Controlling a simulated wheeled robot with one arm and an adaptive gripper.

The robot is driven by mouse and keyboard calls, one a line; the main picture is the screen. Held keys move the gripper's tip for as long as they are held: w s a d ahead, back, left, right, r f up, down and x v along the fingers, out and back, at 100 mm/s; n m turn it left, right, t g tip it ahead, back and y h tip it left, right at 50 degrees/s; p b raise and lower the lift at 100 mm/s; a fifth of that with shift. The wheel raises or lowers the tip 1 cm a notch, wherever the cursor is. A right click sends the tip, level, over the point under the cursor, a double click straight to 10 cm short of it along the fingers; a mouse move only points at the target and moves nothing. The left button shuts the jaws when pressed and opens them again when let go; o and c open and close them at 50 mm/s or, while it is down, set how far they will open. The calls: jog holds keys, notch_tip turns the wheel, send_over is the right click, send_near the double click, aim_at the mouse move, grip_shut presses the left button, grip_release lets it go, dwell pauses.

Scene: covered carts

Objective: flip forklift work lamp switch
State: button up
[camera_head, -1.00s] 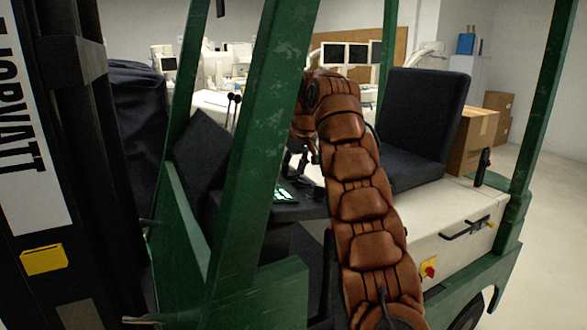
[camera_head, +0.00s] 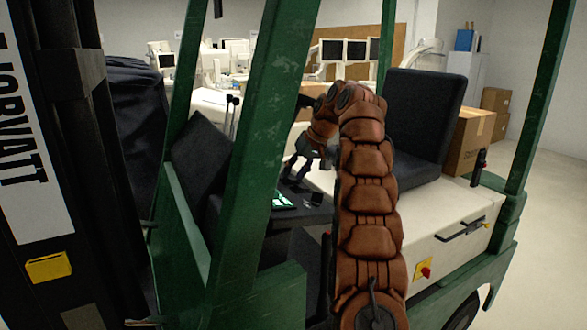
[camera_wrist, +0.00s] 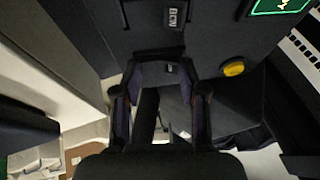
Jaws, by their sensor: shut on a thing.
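The forklift's dark control panel (camera_wrist: 215,35) fills the top of the wrist view. Which one is the work lamp switch I cannot tell. My gripper (camera_wrist: 160,68) has its fingers on either side of a dark part at the panel's near edge and is shut on it. The button is just right of the fingers. In the head view my gripper (camera_head: 294,171) points down over the panel, close to its lit green screen (camera_head: 284,201).
Green forklift posts (camera_head: 256,130) stand left of my arm, with another post (camera_head: 548,90) at the right. A black seat (camera_head: 428,110) is behind my arm. A red knob on a yellow plate (camera_head: 425,271) is on the pale body side. Cardboard boxes (camera_head: 470,142) stand behind.

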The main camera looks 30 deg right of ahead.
dwell(0.3)
jog(key=o, duration=1.1)
jog(key=shift+o, duration=0.2)
jog(key=shift+d+r, duration=0.1)
jog(key=shift+r, duration=0.05)
jog(key=shift+s+d+r, duration=0.15)
jog(key=shift+s+r, duration=0.1)
jog(key=shift+r, duration=0.15)
jog(key=s+d, duration=0.7)
jog(key=s, duration=0.2)
jog(key=shift+s, duration=0.35)
